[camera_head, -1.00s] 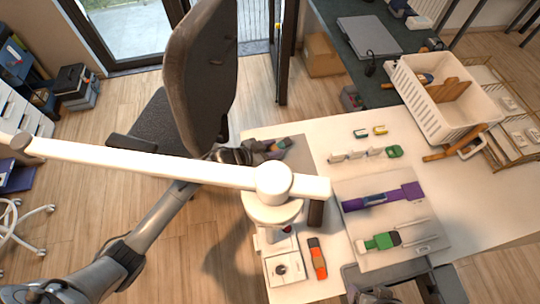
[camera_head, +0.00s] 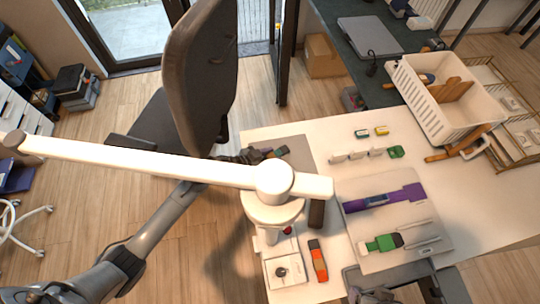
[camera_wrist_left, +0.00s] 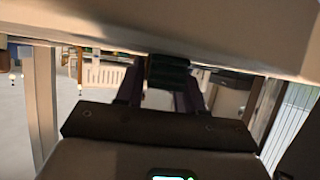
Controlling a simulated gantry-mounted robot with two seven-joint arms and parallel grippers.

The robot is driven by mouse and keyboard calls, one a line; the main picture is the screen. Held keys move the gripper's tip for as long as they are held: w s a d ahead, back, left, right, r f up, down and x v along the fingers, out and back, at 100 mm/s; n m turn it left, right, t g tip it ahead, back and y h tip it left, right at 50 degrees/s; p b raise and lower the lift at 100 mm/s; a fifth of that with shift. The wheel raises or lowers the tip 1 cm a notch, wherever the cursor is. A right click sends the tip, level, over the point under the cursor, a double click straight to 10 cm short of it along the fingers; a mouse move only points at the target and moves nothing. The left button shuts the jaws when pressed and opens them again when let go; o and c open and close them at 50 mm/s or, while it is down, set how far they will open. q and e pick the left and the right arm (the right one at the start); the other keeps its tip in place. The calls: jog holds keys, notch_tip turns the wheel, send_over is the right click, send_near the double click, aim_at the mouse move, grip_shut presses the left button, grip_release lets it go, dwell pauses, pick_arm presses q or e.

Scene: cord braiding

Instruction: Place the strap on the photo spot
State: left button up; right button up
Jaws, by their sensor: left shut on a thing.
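My left gripper (camera_head: 262,154) is at the far left corner of the white table, beside the black chair back. It is shut on a small dark piece (camera_head: 279,151), which I take to be the strap; its shape is partly hidden. A grey mat (camera_head: 298,146) on the table, perhaps the photo spot, lies under and beside the held piece. I cannot tell whether they touch. In the left wrist view a dark greenish block (camera_wrist_left: 168,72) sits between the dark fingers. My right gripper is not visible.
A white lamp-like arm (camera_head: 150,167) crosses above the table's left side. A pale board (camera_head: 418,215) holds a purple tool (camera_head: 385,198) and a green-handled tool (camera_head: 382,243). An orange tool (camera_head: 317,260) lies in front. A white crate (camera_head: 415,112) stands at the back right.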

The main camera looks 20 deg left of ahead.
pick_arm(q)
jog(key=o, duration=1)
jog(key=shift+o, duration=0.2)
jog(key=shift+r, duration=0.1)
jog(key=shift+s+a+r, duration=0.25)
jog(key=shift+s+r, duration=0.05)
jog(key=shift+s, duration=0.1)
jog(key=p+v, duration=0.3)
jog(key=v, duration=0.8)
jog(key=s+d+r+n+g+y, duration=0.1)
jog(key=s+n+g+y, duration=0.1)
jog(key=s, duration=0.8)
jog(key=s+d+r+n+g+y, duration=0.1)
jog(key=s+g+y, duration=0.3)
jog(key=s, duration=0.6)
jog(key=shift+s+d+r+n+g+y, duration=0.25)
jog(key=shift+s+d+n+g+y, duration=0.05)
jog(key=shift+n+g, duration=0.35)
